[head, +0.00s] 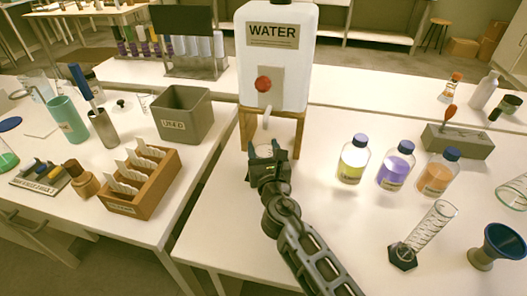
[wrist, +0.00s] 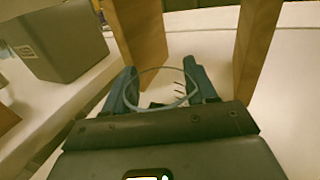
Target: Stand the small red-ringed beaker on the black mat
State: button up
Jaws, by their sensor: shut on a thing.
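My gripper (head: 268,158) is in front of the water tank's wooden stand, below the tap in the picture. In the wrist view my gripper (wrist: 165,88) is shut on a small clear beaker (wrist: 164,71), with one finger on each side of it. The beaker's round rim faces the wrist camera, and dark marks show on or through its glass. The beaker (head: 264,148) also shows faintly between the fingers in the head view. I cannot make out a red ring, nor whether its base touches anything. I cannot make out a black mat in either view.
The water tank (head: 277,60) on its wooden stand (head: 298,133) is just behind my gripper. A grey bin (head: 197,121) stands left, across a gap between tables.

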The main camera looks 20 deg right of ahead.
jog(key=o, duration=0.6)
jog(key=shift+f, duration=0.15)
jog(key=o, duration=0.4)
jog(key=shift+o, duration=0.2)
jog(key=shift+r, duration=0.25)
jog(key=v, duration=1.2)
jog(key=shift+f, duration=0.1)
